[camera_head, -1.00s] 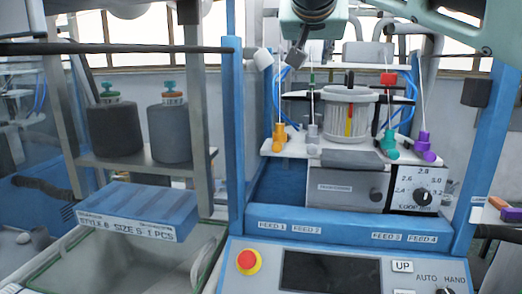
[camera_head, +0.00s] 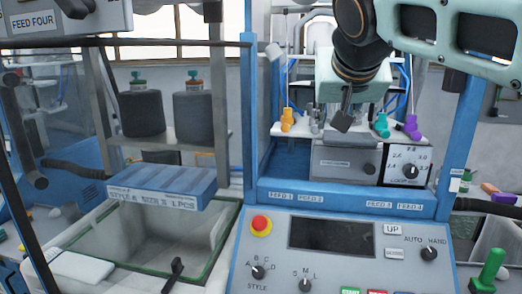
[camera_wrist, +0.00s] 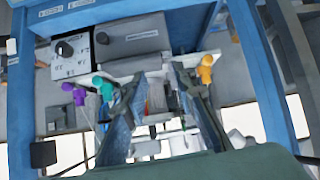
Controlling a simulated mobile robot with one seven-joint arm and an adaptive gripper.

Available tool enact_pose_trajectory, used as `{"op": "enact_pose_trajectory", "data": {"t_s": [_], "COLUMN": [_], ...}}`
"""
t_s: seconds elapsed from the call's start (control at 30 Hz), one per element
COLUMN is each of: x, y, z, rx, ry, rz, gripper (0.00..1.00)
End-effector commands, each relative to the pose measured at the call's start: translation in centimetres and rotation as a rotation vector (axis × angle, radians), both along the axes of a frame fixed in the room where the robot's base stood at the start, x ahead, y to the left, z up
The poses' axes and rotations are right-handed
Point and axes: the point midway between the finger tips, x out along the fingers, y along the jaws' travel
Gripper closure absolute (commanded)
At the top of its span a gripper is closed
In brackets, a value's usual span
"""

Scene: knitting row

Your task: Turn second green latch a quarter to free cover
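My gripper (camera_head: 342,120) points down in front of the knitting head, hiding the white cylinder behind it. In the wrist view my gripper (camera_wrist: 162,105) has its two fingers spread apart, with no object clearly held between them. A teal-green knobbed piece (camera_head: 382,124) stands just right of the gripper on the white plate; it also shows in the wrist view (camera_wrist: 103,86). A bright green upright handle (camera_head: 490,268) stands at the lower right edge. I cannot tell which green part is the second latch, nor make out the cover.
An orange piece (camera_head: 287,120) and a purple piece (camera_head: 413,127) flank the head. The loop dial (camera_head: 410,171) and grey box (camera_head: 345,163) sit below. A control panel (camera_head: 330,238) with a red button (camera_head: 261,223) is in front. A blue post (camera_head: 250,120) stands left.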

Motion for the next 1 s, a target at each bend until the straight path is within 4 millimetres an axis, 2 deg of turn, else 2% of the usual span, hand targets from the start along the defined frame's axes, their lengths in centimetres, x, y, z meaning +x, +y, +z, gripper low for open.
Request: {"op": "enact_pose_trajectory", "data": {"t_s": [0.03,0.1,0.4,0.73,0.77,0.8,1.0], "x": [-1.6,-3.7,-13.4,-21.0,-21.3,-21.0,-21.0], "y": [-0.7,-0.9,-0.3,0.6,0.6,0.7,0.7], "z": [-2.2,-5.1,-16.9,-26.8,-26.7,-24.8,-20.7], "rx": [0.004,0.010,0.034,0.059,0.060,0.058,0.058], "ry": [0.039,0.091,0.279,0.410,0.416,0.410,0.412], "rz": [0.007,0.029,0.092,0.087,0.086,0.092,0.094], "gripper": [0.75,0.75,0.75,0.75,0.75,0.75,0.75]}}
